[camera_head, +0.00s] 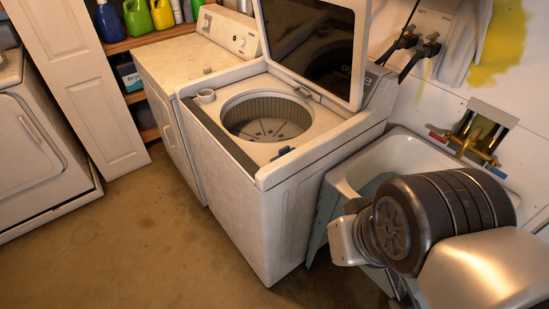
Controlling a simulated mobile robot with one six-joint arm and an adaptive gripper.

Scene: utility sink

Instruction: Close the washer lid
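The white top-loading washer (268,205) stands in the middle of the view. Its lid (318,40) is raised nearly upright at the back, with a dark glass panel in a white frame. The round drum opening (266,117) is uncovered and looks empty. My arm comes in from the lower right, over the sink, to the right of the washer and apart from the lid. The fingers of my gripper cannot be made out in this view.
A utility sink (405,150) with a brass faucet (476,140) stands right of the washer. A white dryer (190,70) is close on its left. Shelves with bottles (138,17) and a folding door (85,85) are at upper left. The brown floor (150,240) in front is clear.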

